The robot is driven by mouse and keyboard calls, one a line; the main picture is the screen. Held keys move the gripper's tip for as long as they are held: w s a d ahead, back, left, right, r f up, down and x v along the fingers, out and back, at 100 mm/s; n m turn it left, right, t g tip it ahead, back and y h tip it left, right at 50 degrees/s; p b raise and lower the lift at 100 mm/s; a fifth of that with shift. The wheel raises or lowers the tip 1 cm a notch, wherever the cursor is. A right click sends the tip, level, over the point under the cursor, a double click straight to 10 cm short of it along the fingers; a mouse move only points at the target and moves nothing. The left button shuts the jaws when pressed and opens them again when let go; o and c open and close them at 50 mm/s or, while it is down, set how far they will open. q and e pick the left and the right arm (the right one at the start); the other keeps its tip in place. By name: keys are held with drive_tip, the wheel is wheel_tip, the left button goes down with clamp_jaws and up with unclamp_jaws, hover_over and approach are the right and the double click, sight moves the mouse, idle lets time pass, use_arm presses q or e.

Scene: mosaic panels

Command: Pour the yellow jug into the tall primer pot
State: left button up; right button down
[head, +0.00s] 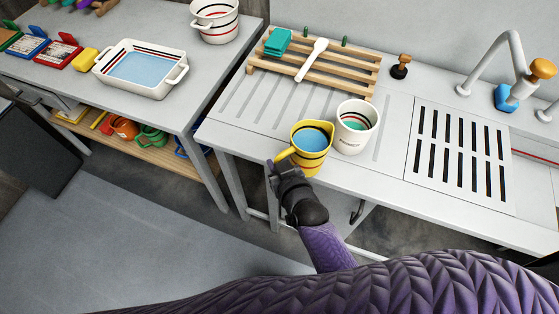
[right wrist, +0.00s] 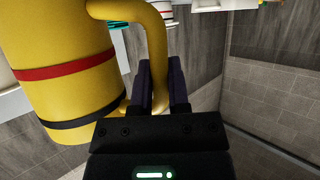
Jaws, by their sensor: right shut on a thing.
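The yellow jug (head: 312,156), with a red and a black band and blue liquid inside, is near the front edge of the sink counter. It looks about upright; I cannot tell whether its base touches the counter. My right gripper (head: 283,166) is shut on its handle, at the jug's left. In the right wrist view the jug (right wrist: 60,70) fills the left, and the fingers (right wrist: 160,88) close around the handle. A white pot (head: 351,139) with small lettering and teal content stands just right of the jug, probably the primer pot. My left gripper is out of view.
A wooden rack (head: 345,78) with a white spoon (head: 312,60) and teal block lies behind. A slotted drain (head: 460,150) and faucet (head: 495,65) are to the right. The left table holds a white tray (head: 115,84) of blue liquid and a striped pot (head: 214,32).

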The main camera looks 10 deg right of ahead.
sight(284, 152)
drive_tip(key=shift+w+d+r+m+g+y+p, duration=0.15)
drive_tip(key=shift+r+m+p, duration=0.1)
drive_tip(key=shift+r, duration=0.15)
drive_tip(key=shift+d+r+m+g+y+p, duration=0.1)
drive_tip(key=shift+d+r+m+p, duration=0.1)
drive_tip(key=shift+r+p, duration=0.15)
drive_tip(key=shift+w+d+r+m+g+y+p, duration=0.1)
drive_tip(key=shift+d+r+m+y+p, duration=0.1)
drive_tip(key=shift+r, duration=0.25)
idle(1.0)
drive_tip(key=shift+w+d+r+m+p, duration=0.2)
drive_tip(key=shift+d+r+m+p, duration=0.1)
drive_tip(key=shift+r, duration=0.4)
idle(0.7)
drive_tip(key=shift+w+d+r+m+y, duration=0.15)
drive_tip(key=shift+d+r+m+y, duration=0.2)
drive_tip(key=shift+r, duration=0.3)
idle(0.7)
drive_tip(key=shift+w+d+r+m+g+y+p, duration=0.2)
drive_tip(key=shift+w+d+r+m+y, duration=0.1)
drive_tip(key=shift+d+r, duration=0.3)
drive_tip(key=shift+w+d+r+m+g+y+p, duration=0.25)
drive_tip(key=shift+d+r, duration=0.2)
drive_tip(key=shift+r, duration=0.25)
idle(1.7)
